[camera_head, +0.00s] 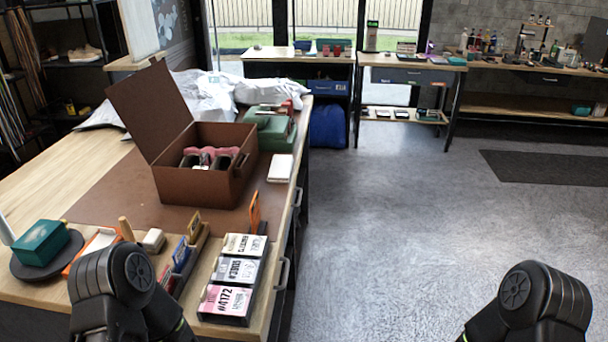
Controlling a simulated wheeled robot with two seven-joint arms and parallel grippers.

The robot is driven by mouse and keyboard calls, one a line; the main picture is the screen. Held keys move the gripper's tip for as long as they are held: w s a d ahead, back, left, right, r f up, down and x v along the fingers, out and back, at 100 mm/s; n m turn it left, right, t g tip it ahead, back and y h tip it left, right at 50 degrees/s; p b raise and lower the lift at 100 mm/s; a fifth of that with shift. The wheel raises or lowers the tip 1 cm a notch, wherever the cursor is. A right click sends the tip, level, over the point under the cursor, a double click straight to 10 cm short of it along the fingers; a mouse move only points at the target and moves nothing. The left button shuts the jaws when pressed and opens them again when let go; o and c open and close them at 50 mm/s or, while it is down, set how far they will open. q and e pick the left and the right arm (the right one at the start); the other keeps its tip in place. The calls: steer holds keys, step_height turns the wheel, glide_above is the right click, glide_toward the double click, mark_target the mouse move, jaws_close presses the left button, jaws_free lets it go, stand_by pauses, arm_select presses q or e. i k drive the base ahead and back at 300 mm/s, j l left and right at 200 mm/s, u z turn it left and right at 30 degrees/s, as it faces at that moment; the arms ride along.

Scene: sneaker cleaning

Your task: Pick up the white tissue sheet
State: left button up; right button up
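Crumpled white sheet material (205,97), looking like tissue, lies in a loose heap at the far end of the wooden table, behind the open brown box. The box and its raised lid hide part of it. I cannot tell whether it is one sheet or several. A small flat white piece (280,167) lies near the table's right edge, beside the box. Only dark links of my two arms show at the bottom of the view. Neither gripper is visible, so nothing shows of what they hold.
The brown box (225,185) stands open on a brown mat (108,196) with shoes inside. A green case (272,130) stands behind it. Labelled boxes (229,300) line the front right edge; a teal box (40,242) sits left.

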mark_target(280, 168)
steer(key=i+l+u, duration=0.1)
steer(key=l, duration=0.4)
steer(key=i+l, duration=0.15)
steer(key=l, duration=0.35)
steer(key=i+l+u, duration=0.15)
steer(key=l, duration=0.35)
steer(key=i+l+u, duration=0.1)
steer(key=i+l, duration=0.3)
steer(key=i, duration=0.2)
steer(key=i+l+u, duration=0.15)
steer(key=i+l, duration=0.45)
steer(key=i, duration=0.35)
